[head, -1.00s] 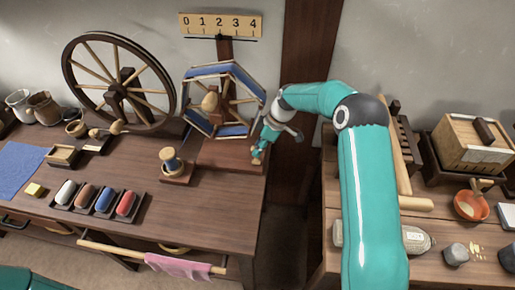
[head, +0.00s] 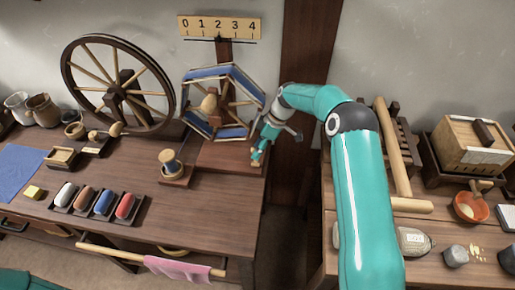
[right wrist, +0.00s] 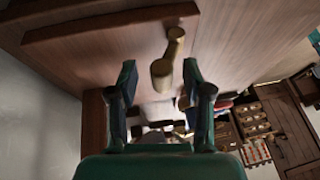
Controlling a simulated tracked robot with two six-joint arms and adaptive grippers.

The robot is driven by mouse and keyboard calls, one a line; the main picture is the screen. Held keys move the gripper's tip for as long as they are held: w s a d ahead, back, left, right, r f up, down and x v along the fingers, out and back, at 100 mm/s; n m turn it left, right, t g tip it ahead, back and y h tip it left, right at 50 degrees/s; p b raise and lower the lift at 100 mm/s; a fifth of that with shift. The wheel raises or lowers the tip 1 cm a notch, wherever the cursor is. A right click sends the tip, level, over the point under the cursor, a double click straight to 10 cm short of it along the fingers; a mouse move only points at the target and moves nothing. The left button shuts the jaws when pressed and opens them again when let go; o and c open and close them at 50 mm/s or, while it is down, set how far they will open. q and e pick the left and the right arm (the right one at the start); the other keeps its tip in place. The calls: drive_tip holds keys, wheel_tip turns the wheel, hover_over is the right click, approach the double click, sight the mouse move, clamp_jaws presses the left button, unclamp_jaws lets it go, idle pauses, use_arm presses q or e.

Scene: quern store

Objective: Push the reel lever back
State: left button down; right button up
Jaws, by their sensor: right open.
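The reel (head: 237,72), a wooden frame with blue yarn around it, stands on a wooden base (head: 225,154) at the right end of the left table. My right gripper (head: 256,156) is at the right end of this base, pointing down. In the right wrist view my right gripper (right wrist: 159,66) is open. The brass-coloured reel lever (right wrist: 162,73) shows between its two fingers, with a gap on each side. In the head view the lever is small and mostly hidden by the gripper. My left gripper is out of view.
A number board (head: 220,27) stands above the reel. A large spoked wheel (head: 118,83) is to its left. A spool on a stand (head: 171,164) sits in front. A gap separates this table from the right table (head: 430,268), which holds a wooden box (head: 472,143).

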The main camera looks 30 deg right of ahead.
drive_tip(key=shift+r, duration=0.1)
drive_tip(key=v, duration=1.1)
drive_tip(key=shift+d+r, duration=0.25)
drive_tip(key=shift+d, duration=0.05)
